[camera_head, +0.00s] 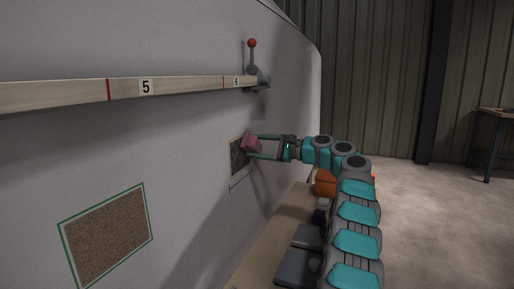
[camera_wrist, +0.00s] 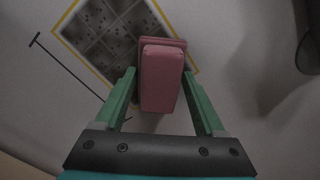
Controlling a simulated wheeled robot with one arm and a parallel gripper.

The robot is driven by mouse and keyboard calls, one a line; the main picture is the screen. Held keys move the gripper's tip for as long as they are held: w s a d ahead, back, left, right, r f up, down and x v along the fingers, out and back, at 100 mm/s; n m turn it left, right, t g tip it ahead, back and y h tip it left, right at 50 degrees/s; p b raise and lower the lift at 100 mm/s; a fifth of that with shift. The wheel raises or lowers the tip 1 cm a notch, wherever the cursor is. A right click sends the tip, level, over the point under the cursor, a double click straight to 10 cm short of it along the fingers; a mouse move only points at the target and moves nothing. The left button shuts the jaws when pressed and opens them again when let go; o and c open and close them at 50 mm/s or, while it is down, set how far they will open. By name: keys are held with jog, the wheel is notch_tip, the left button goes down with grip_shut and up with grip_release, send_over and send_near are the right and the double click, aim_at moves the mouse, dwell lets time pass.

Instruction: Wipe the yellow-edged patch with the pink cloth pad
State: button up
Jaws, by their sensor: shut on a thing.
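The yellow-edged patch (camera_head: 236,159) is a dark, smudged square on the grey hull wall. In the wrist view the patch (camera_wrist: 97,45) shows dark blotches on grey inside a thin yellow border. The pink cloth pad (camera_head: 252,143) is at the patch's upper right part; it also shows in the wrist view (camera_wrist: 161,80), covering some of the patch. I cannot tell whether it touches the wall. My gripper (camera_head: 249,146) is shut on the pad, with a green finger on each side of it in the wrist view (camera_wrist: 160,90).
A green-edged brown patch (camera_head: 108,235) is on the wall at lower left. A numbered rail (camera_head: 130,90) runs above, ending near a red-knobbed lever (camera_head: 252,58). An orange box (camera_head: 326,183) stands behind my arm. A bench (camera_head: 490,140) is far right; the floor before it is clear.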

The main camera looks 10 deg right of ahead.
jog(key=shift+d, duration=0.1)
jog(key=shift+s+d+r, duration=0.1)
jog(key=shift+s+d, duration=0.25)
jog(key=shift+d, duration=0.05)
jog(key=shift+d, duration=0.1)
dwell(0.3)
jog(key=shift+v, duration=2.4)
jog(key=shift+v, duration=2.5)
jog(key=shift+d, duration=0.1)
jog(key=shift+v, duration=1.95)
jog(key=shift+s, duration=0.1)
